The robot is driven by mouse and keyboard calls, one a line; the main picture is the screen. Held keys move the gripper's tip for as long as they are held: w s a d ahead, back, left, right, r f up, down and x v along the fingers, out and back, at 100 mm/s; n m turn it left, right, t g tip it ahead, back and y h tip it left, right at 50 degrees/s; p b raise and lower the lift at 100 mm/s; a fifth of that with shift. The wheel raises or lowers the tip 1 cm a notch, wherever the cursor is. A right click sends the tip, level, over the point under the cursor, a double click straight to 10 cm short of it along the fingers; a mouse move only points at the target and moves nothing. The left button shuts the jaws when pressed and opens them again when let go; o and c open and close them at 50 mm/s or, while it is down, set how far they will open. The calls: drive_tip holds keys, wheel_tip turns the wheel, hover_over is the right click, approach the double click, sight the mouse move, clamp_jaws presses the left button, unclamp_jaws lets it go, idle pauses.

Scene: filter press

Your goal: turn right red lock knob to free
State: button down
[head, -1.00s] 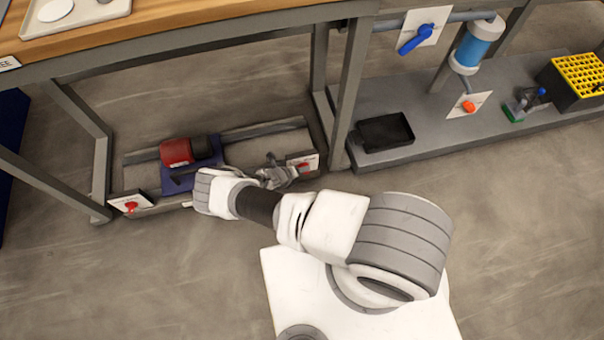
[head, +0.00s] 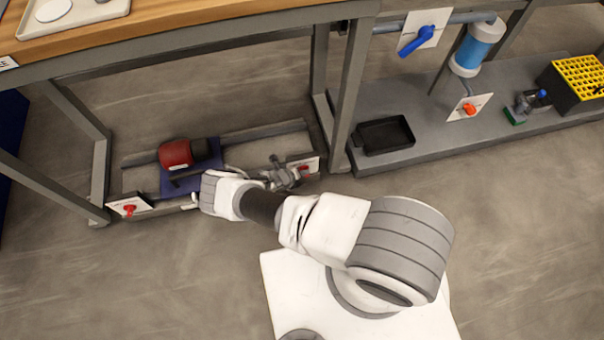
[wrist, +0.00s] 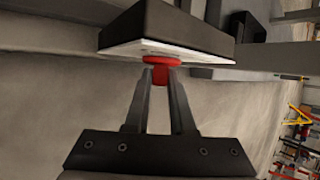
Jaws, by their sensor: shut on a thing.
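The right red lock knob (head: 303,168) sits on a white label plate at the right end of the low frame under the bench. In the wrist view the red knob (wrist: 161,66) projects from the white underside of a dark block. My gripper (head: 292,176) is at the right knob; in the wrist view my gripper (wrist: 160,78) has its two fingers on either side of the knob's stem, shut on it. The knob's exact angle is hard to tell. The left red knob (head: 129,209) sits on its own plate at the left end of the frame.
A red and dark motor-like unit (head: 185,154) on a blue base sits between the knobs. Bench legs (head: 349,95) stand close right of my gripper. A black tray (head: 385,134) lies on the grey shelf farther right. The floor in front is open.

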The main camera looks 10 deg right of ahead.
drive_tip(key=shift+s, duration=0.1)
drive_tip(key=shift+s+d+f+y, duration=0.15)
drive_tip(key=shift+s+d+y, duration=0.05)
drive_tip(key=shift+s+y, duration=0.1)
drive_tip(key=y, duration=0.3)
drive_tip(key=d+m+y, duration=0.1)
drive_tip(key=y, duration=0.2)
drive_tip(key=m+y+p, duration=0.1)
drive_tip(key=y, duration=0.1)
drive_tip(key=shift+w+d+y, duration=0.3)
drive_tip(key=shift+w+y, duration=0.05)
drive_tip(key=shift+y, duration=0.05)
drive_tip(key=shift+d+m+y+b, duration=0.15)
drive_tip(key=shift+m+y+b, duration=0.35)
drive_tip(key=shift+y, duration=1.2)
drive_tip(key=shift+w+y, duration=0.1)
drive_tip(key=shift+y, duration=0.2)
